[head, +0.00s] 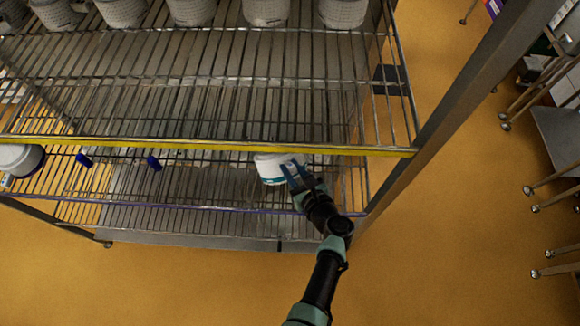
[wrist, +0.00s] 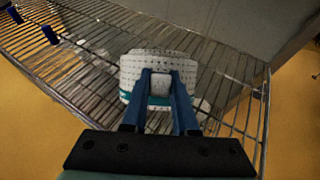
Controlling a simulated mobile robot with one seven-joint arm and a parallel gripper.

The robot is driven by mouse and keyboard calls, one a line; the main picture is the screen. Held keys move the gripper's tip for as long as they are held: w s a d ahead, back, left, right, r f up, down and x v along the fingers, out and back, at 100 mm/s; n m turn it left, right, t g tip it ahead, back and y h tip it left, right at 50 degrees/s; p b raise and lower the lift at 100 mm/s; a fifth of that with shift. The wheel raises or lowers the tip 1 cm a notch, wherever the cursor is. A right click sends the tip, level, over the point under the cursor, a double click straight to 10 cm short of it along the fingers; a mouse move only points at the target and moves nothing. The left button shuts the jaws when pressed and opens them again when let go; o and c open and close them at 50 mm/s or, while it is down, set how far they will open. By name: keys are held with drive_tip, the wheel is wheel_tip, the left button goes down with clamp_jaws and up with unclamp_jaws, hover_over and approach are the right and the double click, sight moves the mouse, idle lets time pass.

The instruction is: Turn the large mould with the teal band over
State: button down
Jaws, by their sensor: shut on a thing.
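The large white mould with the teal band (head: 267,165) is at the lower wire shelf, near its right end. In the wrist view the mould (wrist: 137,66) is white with rows of small holes, and its teal band runs round the end nearer the bottom of the picture. My gripper (head: 290,170) reaches in from the front right. In the wrist view its two blue fingers (wrist: 160,74) are shut on a part of the mould's near side. I cannot tell which end of the mould is open, or whether it touches the shelf.
The upper shelf's yellow front rail (head: 220,146) runs just above the mould. Several white moulds (head: 193,12) stand at the back of the upper shelf. Two blue clips (head: 154,163) and a white container (head: 18,160) are to the left on the lower level. A rack post (head: 400,185) stands right.

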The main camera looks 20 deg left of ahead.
drive_tip(key=shift+b, duration=0.3)
drive_tip(key=shift+f+b, duration=0.2)
drive_tip(key=shift+b, duration=1.05)
drive_tip(key=shift+r, duration=0.1)
drive_tip(key=f+t+y+b, duration=0.1)
drive_tip(key=b, duration=0.3)
drive_tip(key=s+d+f+b, duration=0.1)
drive_tip(key=b, duration=0.4)
drive_tip(key=f+t+y+b, duration=0.1)
drive_tip(key=b, duration=0.3)
drive_tip(key=shift+s+d+f+t+y, duration=0.15)
drive_tip(key=shift+f+t+y, duration=0.15)
drive_tip(key=shift+f, duration=0.1)
drive_tip(key=shift+s+d+f+t+y+b, duration=0.15)
drive_tip(key=shift+f+t+y+b, duration=0.75)
drive_tip(key=shift+b, duration=2.6)
drive_tip(key=shift+s+d+f+t+y+b, duration=0.15)
drive_tip(key=shift+f+t+y+b, duration=0.25)
drive_tip(key=shift+f+b, duration=2)
wheel_tip(320, 180, up, 2)
drive_tip(key=shift+r+b, duration=0.1)
drive_tip(key=shift+b, duration=0.95)
drive_tip(key=c, duration=0.6)
unclamp_jaws()
